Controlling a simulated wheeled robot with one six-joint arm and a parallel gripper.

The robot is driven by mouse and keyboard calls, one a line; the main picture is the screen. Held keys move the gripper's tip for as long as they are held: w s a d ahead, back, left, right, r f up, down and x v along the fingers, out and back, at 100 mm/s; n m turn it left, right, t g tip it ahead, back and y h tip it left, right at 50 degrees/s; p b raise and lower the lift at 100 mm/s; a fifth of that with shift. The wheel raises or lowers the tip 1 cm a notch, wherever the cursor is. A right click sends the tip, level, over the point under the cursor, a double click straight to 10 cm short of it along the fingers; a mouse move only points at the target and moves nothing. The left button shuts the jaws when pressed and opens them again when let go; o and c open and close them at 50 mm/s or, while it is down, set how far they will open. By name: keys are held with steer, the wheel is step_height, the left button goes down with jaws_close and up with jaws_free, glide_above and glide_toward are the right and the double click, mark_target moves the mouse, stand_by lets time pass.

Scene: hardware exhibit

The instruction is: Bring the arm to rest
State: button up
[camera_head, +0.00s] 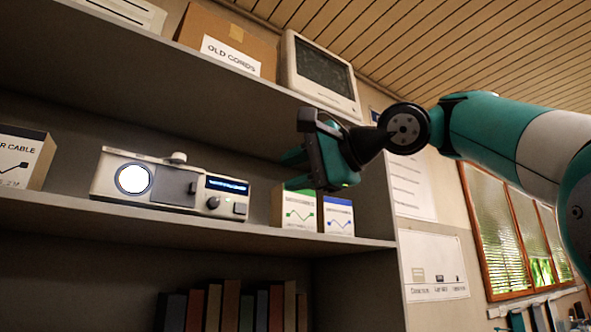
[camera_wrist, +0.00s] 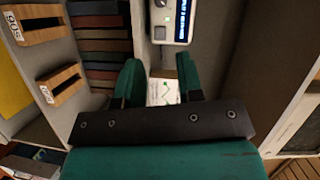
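My gripper (camera_head: 305,160) is in front of the middle shelf in the head view, at the end of my raised teal and white arm. In the wrist view my gripper (camera_wrist: 158,68) has its two green fingers apart. A small white box with a green line (camera_wrist: 163,93) shows in the gap between them, and it seems to stand beyond them. In the head view this green-marked box (camera_head: 299,211) stands on the shelf below my gripper, beside a blue-marked box (camera_head: 338,216). I see nothing held.
The shelf (camera_head: 130,218) also holds a white device with a lit round panel (camera_head: 170,182) and a cable box (camera_head: 22,158). An "OLD CORDS" carton (camera_head: 228,42) and a monitor (camera_head: 320,75) stand above. Books (camera_head: 231,305) are below. Windows (camera_head: 515,240) are at the right.

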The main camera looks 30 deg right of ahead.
stand_by(0.3)
steer(key=w+a+f+n+g, duration=0.1)
steer(key=a+f+n+g, duration=0.35)
steer(key=f, duration=0.95)
steer(key=w+a+f+n+g, duration=0.1)
steer(key=a+f+n+g, duration=0.3)
steer(key=f, duration=0.9)
steer(key=s+a+f+n+g+h, duration=0.1)
steer(key=s+f+n+g, duration=0.2)
steer(key=s+f+n, duration=0.2)
steer(key=s+a+f+n+g+h, duration=0.1)
steer(key=s+f+n+g, duration=0.3)
steer(key=s+f, duration=0.7)
step_height(320, 180, down, 5)
steer(key=shift+s+a+f+n, duration=0.15)
steer(key=shift+s+a+n, duration=0.15)
steer(key=shift+a+n, duration=0.5)
